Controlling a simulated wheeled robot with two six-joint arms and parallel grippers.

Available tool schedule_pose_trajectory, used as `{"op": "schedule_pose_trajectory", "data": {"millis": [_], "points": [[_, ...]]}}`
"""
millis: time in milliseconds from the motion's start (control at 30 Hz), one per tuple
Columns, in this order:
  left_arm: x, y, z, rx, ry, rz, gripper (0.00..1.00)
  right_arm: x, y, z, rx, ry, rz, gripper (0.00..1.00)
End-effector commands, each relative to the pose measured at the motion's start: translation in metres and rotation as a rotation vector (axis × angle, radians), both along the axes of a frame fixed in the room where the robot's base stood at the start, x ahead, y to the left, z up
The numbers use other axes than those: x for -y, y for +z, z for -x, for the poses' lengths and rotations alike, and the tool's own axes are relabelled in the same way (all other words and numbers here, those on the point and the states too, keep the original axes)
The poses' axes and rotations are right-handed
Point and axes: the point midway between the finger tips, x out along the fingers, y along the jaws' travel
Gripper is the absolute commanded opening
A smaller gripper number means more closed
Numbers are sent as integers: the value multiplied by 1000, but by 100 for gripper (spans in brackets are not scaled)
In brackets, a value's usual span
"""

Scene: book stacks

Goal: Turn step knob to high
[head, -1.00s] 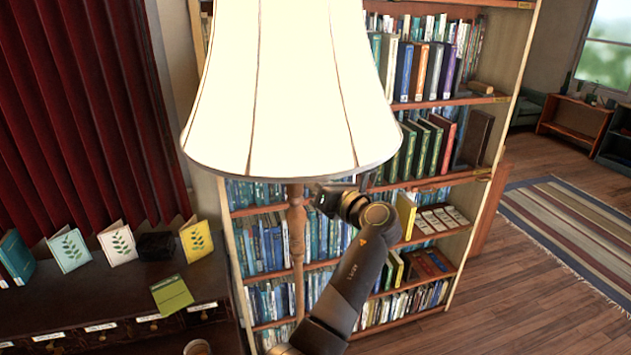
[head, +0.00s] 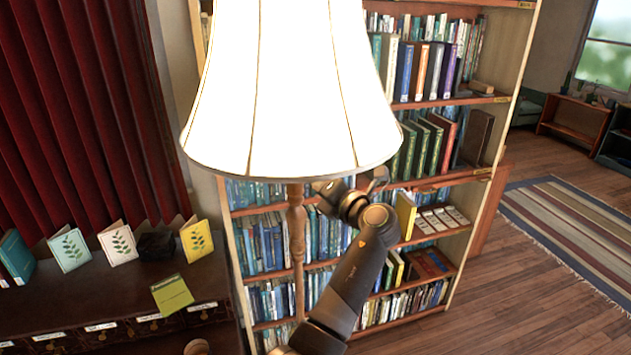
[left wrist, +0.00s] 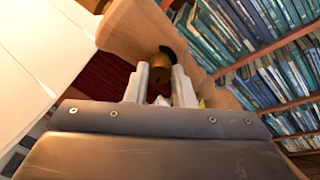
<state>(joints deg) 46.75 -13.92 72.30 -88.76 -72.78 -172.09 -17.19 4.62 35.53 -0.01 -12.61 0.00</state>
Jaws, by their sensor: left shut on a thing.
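A floor lamp with a large cream shade (head: 290,90) stands in front of me, brightly lit, on a turned wooden post (head: 297,235). My left gripper (head: 326,190) is just right of the post under the shade's rim; the shade partly hides it. In the left wrist view, a small brass knob (left wrist: 160,64) sits on the lamp's wooden post (left wrist: 150,35), and the fingers of my left gripper (left wrist: 161,76) are shut on it. The shade (left wrist: 40,55) fills the left of that view. The knob is hidden in the head view.
A full bookcase (head: 532,50) stands close behind the lamp. At left, a dark cabinet (head: 70,310) holds several upright cards and a green card (head: 172,293). A red curtain (head: 80,110) hangs behind it. The floor at right is open, with a striped rug (head: 575,225).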

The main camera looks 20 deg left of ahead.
Motion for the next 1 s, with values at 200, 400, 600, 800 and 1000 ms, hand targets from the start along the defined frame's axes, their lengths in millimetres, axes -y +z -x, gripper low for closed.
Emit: {"op": "schedule_pose_trajectory", "data": {"millis": [200,400,600,800,1000], "points": [[0,0,0,-4,1,-4,0,0,0,0,0,0,0,40],[0,0,0,-3,1,-3,25,0,0,0,0,0,0,40],[0,0,0,-3,1,-3,44,0,0,0,0,0,0,40],[0,0,0,-2,0,-2,44,0,0,0,0,0,0,40],[-2,0,-3,-2,-1,-2,44,-3,0,0,0,-1,-3,40]]}}
